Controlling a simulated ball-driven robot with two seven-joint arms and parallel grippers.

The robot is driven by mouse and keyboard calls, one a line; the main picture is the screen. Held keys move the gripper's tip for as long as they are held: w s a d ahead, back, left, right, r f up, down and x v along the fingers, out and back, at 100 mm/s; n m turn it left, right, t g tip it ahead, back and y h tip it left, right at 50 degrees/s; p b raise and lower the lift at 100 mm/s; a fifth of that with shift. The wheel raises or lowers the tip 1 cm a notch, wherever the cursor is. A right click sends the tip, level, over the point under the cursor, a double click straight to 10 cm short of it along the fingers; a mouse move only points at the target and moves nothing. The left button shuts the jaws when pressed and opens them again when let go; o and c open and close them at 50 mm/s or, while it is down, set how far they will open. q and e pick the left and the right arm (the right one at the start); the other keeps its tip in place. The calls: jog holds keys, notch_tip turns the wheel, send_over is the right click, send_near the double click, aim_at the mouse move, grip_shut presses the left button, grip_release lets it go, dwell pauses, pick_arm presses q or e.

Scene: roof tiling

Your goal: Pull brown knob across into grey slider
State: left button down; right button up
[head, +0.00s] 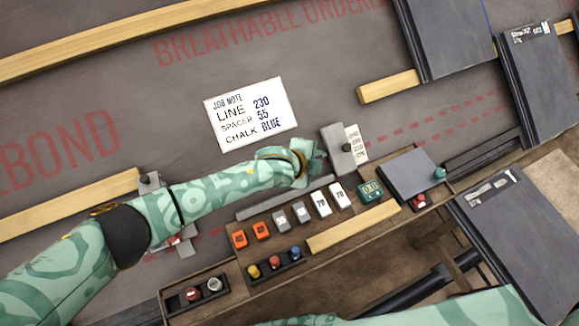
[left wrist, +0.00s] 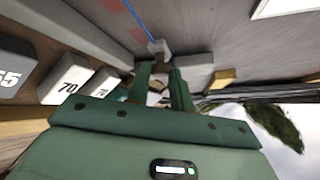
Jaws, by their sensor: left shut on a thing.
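My left gripper (head: 308,163) is at the middle of the head view, just left of the grey slider (head: 338,152). It is shut on a small brown knob, seen as a brownish patch (left wrist: 156,86) between the fingers in the left wrist view; the fingers hide most of it. The grey slider stands by a white number scale (head: 356,144). In the left wrist view a blue line (left wrist: 142,20) runs down to a pale block (left wrist: 159,47) beyond the fingertips. I cannot tell whether the knob touches the slider. My right gripper is not in view.
A wooden tray (head: 325,240) with numbered blocks, coloured knobs and a green counter (head: 370,191) lies just below my left gripper. A white job note (head: 250,114) lies above the arm. Another grey clamp (head: 150,182) sits at the left batten. Dark slates (head: 445,38) lie upper right.

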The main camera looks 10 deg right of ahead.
pick_arm(q)
jog(key=shift+w+d+f, duration=0.15)
jog(key=shift+w+d, duration=0.05)
jog(key=shift+d, duration=0.75)
jog(key=shift+r, duration=0.2)
jog(key=c, duration=1.5)
grip_release()
jog(key=shift+d, duration=0.1)
jog(key=shift+o, duration=1.3)
jog(key=shift+w+d, duration=0.1)
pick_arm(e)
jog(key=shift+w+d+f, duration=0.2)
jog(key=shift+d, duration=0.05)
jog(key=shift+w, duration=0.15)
